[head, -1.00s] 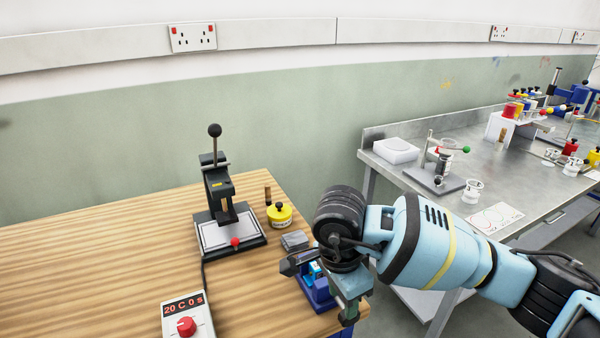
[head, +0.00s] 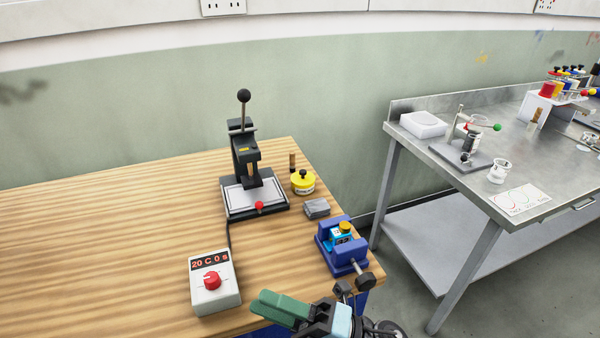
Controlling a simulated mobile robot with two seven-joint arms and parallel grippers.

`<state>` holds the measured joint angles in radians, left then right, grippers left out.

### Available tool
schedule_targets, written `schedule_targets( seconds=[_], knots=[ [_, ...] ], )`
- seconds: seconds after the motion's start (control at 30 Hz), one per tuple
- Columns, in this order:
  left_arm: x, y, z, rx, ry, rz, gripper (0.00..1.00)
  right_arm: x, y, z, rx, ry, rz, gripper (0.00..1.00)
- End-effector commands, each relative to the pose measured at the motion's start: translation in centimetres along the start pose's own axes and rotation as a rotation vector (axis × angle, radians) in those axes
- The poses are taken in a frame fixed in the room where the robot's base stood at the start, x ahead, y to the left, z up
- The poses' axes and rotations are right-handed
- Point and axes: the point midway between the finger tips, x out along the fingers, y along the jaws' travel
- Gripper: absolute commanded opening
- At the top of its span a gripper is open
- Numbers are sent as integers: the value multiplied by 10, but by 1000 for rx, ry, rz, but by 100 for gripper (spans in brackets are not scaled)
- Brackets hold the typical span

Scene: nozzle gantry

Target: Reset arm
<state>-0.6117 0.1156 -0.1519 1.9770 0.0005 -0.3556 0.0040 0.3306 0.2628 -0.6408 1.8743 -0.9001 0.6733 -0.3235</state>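My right gripper (head: 278,307) is low in the head view, at the front edge of the wooden bench (head: 120,240). Its two green fingers point left, lie side by side with no clear gap, and hold nothing visible. It is apart from the blue vise (head: 345,262), which stands up and to its right. A small bright-blue block with a brass-coloured round top (head: 344,230) sits between the vise's jaws. My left gripper is not in view.
A black lever press (head: 245,165), a yellow pot (head: 303,183), a grey block (head: 317,208) and a control box (head: 213,283) reading "20 C 0 s" stand on the bench. A steel table (head: 450,190) with lab items stands at the right, across a gap.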

Motion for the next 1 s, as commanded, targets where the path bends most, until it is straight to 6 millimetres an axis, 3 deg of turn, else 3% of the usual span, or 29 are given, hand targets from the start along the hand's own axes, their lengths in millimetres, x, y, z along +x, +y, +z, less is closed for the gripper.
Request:
schedule_targets(
  seconds=[0.2, 0.37, 0.5, 0.7, 0.83, 1.0],
  knots=[
    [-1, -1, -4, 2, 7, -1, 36, -79, -37, 35, 455, -535, 35, 40],
    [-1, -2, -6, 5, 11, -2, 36, -163, -82, 30, 784, -920, 40, 40],
    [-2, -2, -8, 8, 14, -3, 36, -239, -120, -3, 1049, -1234, 40, 40],
    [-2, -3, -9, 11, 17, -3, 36, -327, -155, -77, 1351, -1604, 34, 40],
    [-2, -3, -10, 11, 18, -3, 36, -359, -163, -115, 1472, -1755, 33, 40],
    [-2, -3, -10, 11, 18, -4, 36, -375, -166, -138, 1538, -1839, 33, 40]
  ],
)
